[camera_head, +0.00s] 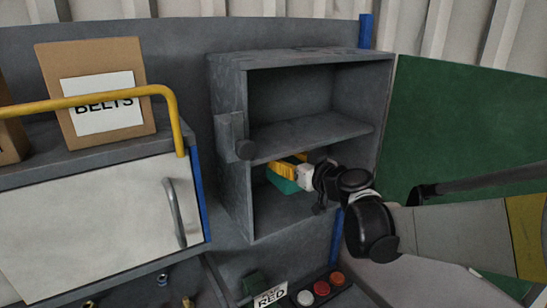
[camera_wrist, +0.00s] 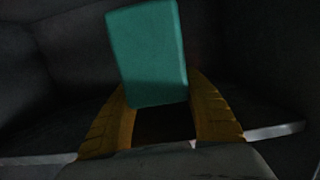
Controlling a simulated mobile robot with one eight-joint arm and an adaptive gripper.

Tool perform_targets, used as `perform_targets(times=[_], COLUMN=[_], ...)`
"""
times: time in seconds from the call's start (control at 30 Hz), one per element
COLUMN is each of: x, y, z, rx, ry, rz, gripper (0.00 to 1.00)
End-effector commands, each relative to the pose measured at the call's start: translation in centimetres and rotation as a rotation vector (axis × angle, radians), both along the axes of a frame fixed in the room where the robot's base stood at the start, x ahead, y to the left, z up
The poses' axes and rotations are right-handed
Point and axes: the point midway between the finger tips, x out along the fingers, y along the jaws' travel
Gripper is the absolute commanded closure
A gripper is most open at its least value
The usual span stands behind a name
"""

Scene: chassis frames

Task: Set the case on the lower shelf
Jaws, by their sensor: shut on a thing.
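The case is a teal block (camera_head: 282,184) inside the lower compartment of the grey shelf unit, below its middle board. It also shows in the wrist view (camera_wrist: 150,50), slightly tilted, between my two yellow fingers. My gripper (camera_head: 284,170) reaches into this compartment from the right and is shut on the case. The lower shelf (camera_head: 265,217) is bare in front of the case. I cannot tell whether the case touches the shelf floor. Part of the case is hidden behind my fingers in the head view.
The middle board (camera_head: 315,136) lies close above my gripper, and the upper compartment is empty. A cardboard box marked BELTS (camera_head: 95,90) stands at left behind a yellow rail (camera_head: 90,100). A green panel (camera_head: 470,130) is at right. Red and white buttons (camera_head: 321,288) sit below.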

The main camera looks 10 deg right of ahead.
Motion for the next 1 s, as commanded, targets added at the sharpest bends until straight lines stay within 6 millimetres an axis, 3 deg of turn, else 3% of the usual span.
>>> perform_targets(times=[0.27, 0.73, 1.0], x=[0.0, 0.0, 0.0], y=[0.0, 0.0, 0.0], z=[-0.7, -5.8, -6.8], rx=[0.0, 0.0, 0.0], ry=[0.0, 0.0, 0.0], rz=[0.0, 0.0, 0.0], gripper=[0.91, 0.91, 0.91])
